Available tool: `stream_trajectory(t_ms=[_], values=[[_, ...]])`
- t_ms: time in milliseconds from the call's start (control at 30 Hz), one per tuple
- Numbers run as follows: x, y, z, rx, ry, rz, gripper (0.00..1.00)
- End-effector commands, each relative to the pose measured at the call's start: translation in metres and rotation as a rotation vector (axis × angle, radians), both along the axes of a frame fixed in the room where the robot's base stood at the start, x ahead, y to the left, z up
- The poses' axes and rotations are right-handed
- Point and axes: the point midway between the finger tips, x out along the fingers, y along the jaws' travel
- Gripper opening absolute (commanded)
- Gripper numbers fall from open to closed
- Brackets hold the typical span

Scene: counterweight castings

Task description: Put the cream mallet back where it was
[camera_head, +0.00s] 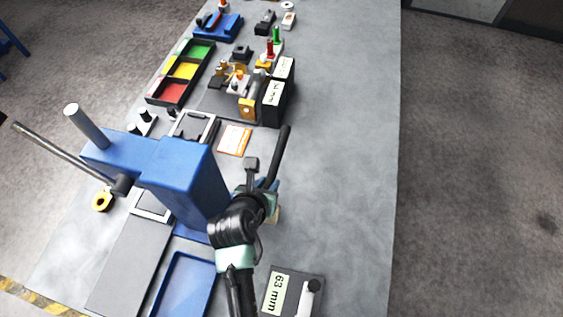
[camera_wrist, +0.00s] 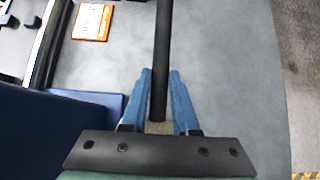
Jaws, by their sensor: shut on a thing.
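My gripper (camera_head: 270,186) is beside the blue press, over the grey table. In the wrist view its two blue fingers (camera_wrist: 160,76) are closed on the black handle of the mallet (camera_wrist: 163,45). The handle runs away from the fingers, to the top of the wrist view. A cream part (camera_wrist: 158,128) shows between the fingers near the palm. In the head view the handle (camera_head: 283,148) slants up and right from my gripper, and a small cream patch (camera_head: 276,214) shows beside my wrist. Most of the mallet's head is hidden.
A blue press (camera_head: 185,175) with a long lever stands just left of my arm. A blue tray (camera_head: 186,285) and a dark 63 mm block (camera_head: 290,290) are near the front. An orange-edged card (camera_head: 235,139) lies beyond the press. The table's right side is clear.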

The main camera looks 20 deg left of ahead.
Motion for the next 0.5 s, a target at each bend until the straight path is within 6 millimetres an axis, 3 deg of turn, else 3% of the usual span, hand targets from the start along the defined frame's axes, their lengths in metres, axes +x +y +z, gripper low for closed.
stream_trajectory(t_ms=[167,500], values=[[0.004,0.002,-0.003,0.000,-0.002,0.001,0.00],[0.005,0.003,-0.050,0.000,-0.004,0.003,0.00]])
